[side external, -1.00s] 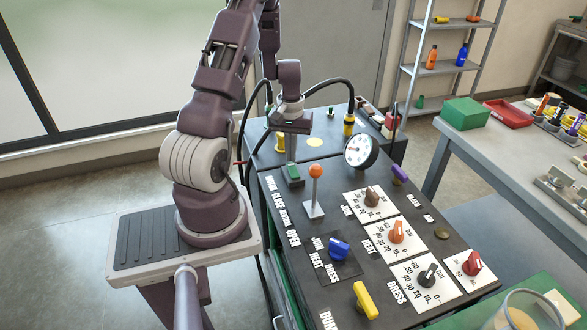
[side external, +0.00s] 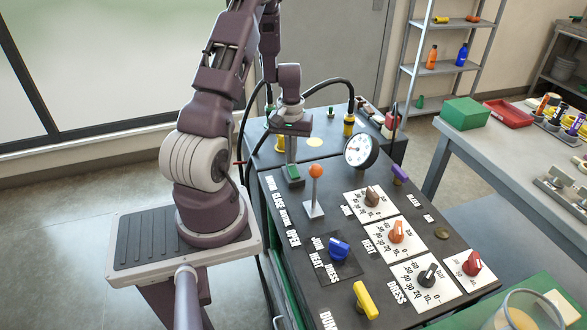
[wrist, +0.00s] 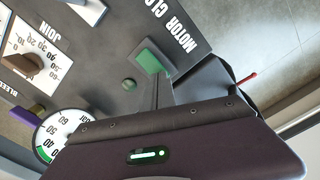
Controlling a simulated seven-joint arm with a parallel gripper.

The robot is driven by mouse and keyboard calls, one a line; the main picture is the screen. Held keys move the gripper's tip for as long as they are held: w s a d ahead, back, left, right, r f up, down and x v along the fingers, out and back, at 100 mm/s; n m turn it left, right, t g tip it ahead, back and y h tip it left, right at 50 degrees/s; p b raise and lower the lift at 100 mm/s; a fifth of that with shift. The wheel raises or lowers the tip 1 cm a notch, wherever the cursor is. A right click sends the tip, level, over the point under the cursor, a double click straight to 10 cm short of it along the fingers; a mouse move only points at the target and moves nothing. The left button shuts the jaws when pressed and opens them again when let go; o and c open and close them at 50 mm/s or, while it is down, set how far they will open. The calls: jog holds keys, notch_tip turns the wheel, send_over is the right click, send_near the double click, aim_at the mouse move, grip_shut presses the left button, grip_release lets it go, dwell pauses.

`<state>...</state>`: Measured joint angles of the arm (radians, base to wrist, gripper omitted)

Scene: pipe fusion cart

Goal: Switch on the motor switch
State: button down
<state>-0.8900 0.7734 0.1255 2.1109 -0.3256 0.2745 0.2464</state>
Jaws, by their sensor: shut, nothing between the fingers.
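The motor switch is a green rocker (side external: 293,172) on the dark panel's far left corner, by the "MOTOR" label. In the wrist view the green rocker (wrist: 152,57) shows just past my fingertips, beside the same lettering. My gripper (side external: 291,161) points down at the rocker's far edge, shut and empty. In the wrist view the gripper (wrist: 161,75) reaches close to the rocker's edge. I cannot tell whether the tips touch it. Which way the rocker is tilted is not clear.
A lever with an orange ball (side external: 316,171) stands right of the switch. A round gauge (side external: 361,151) rises farther right. Blue (side external: 339,249), yellow (side external: 365,299) and other knobs fill the near panel. Black hoses (side external: 335,82) arch behind my gripper.

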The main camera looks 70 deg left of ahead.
jog(key=shift+f, duration=0.65)
jog(key=shift+r, duration=3.55)
jog(key=w+d+r+m+t, duration=0.35)
jog(key=d+r+m, duration=0.25)
jog(key=d+r, duration=1.3)
jog(key=s+d+r+m+t, duration=0.2)
jog(key=s+d+m, duration=0.4)
jog(key=s+d, duration=0.6)
jog(key=shift+s+d+r, duration=0.2)
jog(key=shift+d+r, duration=0.25)
jog(key=shift+r, duration=0.15)
